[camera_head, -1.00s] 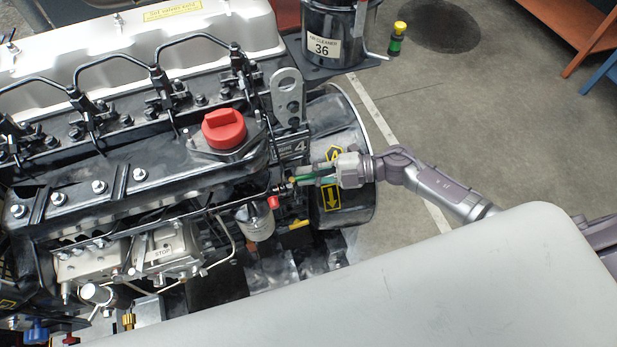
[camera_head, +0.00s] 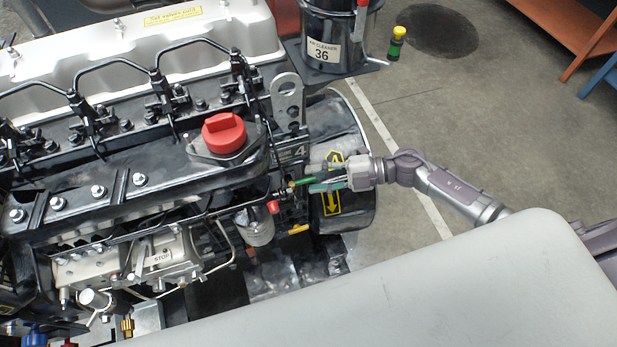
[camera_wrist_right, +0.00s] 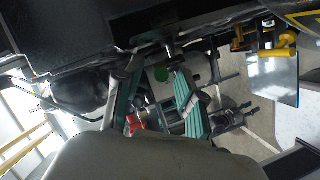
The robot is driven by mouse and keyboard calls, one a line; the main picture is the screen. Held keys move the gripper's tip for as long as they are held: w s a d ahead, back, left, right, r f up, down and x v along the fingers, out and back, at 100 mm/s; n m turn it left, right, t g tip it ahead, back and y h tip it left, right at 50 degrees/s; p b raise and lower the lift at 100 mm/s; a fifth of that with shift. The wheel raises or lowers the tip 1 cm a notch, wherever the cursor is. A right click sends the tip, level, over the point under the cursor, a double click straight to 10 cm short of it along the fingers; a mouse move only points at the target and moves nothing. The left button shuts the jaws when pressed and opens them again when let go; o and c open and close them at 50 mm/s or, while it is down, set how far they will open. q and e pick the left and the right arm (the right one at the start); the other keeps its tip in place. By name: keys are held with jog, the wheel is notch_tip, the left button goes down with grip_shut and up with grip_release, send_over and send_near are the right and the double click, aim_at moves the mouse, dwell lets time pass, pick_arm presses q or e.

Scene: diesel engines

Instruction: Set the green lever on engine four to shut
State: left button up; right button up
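Engine four (camera_head: 165,195) fills the left of the head view, with a "4" plate (camera_head: 299,152) near its right end. The green lever (camera_head: 304,181) sticks out to the right below that plate, roughly level. My right gripper (camera_head: 314,178) is at the lever from the right, its fingers apart on either side of the lever's outer end. In the right wrist view the teal-padded fingers (camera_wrist_right: 150,80) are spread. A round green end (camera_wrist_right: 161,74) shows between them, apart from both pads. My left gripper is not in view.
A red cap (camera_head: 224,132) sits on the engine above the lever. A small red part (camera_head: 273,207) lies just below it. A black flywheel housing (camera_head: 352,200) with yellow arrows is behind my gripper. Open floor (camera_head: 480,130) lies to the right.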

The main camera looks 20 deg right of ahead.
jog(key=v, duration=0.9)
jog(key=shift+d, duration=0.3)
jog(key=shift+r, duration=0.15)
